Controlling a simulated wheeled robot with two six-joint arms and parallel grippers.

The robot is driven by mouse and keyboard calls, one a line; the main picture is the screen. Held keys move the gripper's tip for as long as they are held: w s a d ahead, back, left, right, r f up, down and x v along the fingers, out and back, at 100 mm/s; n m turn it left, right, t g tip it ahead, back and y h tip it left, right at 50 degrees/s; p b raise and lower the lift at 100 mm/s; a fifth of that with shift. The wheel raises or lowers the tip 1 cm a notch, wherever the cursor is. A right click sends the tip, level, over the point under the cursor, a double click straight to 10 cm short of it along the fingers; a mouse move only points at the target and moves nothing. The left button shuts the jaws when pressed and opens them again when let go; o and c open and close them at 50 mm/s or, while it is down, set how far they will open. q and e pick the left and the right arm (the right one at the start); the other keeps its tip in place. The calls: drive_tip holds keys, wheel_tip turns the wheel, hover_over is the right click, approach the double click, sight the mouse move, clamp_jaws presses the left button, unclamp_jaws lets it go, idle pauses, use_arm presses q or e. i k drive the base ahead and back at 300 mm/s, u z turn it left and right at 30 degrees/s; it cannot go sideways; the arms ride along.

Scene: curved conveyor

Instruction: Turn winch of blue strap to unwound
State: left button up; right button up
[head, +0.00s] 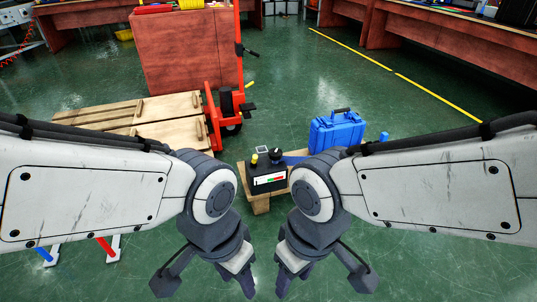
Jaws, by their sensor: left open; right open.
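A blue strap (294,158) shows as a short strip between a black box and a blue case; the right arm hides part of it. The black box (268,180) has a yellow knob, a dark knob (276,154) and a white, red and green label. I cannot tell for sure which part is the strap's winch or how far it is wound. My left gripper (240,275) is open and points down, in front of and left of the box. My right gripper (291,276) is open and points down close beside it. Both look empty and apart from the box.
The blue case (337,131) stands behind my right arm on a mostly hidden support. A wooden pallet (170,122) and red pallet jack (229,110) are at the back left. Red and blue-tipped white stands (110,247) are at lower left.

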sight(275, 154)
drive_tip(key=u, duration=0.55)
drive_tip(key=i, duration=0.55)
drive_tip(key=u, duration=0.55)
drive_tip(key=i, duration=0.7)
drive_tip(key=z, duration=0.75)
drive_tip(key=i, duration=0.5)
drive_tip(key=z, duration=0.45)
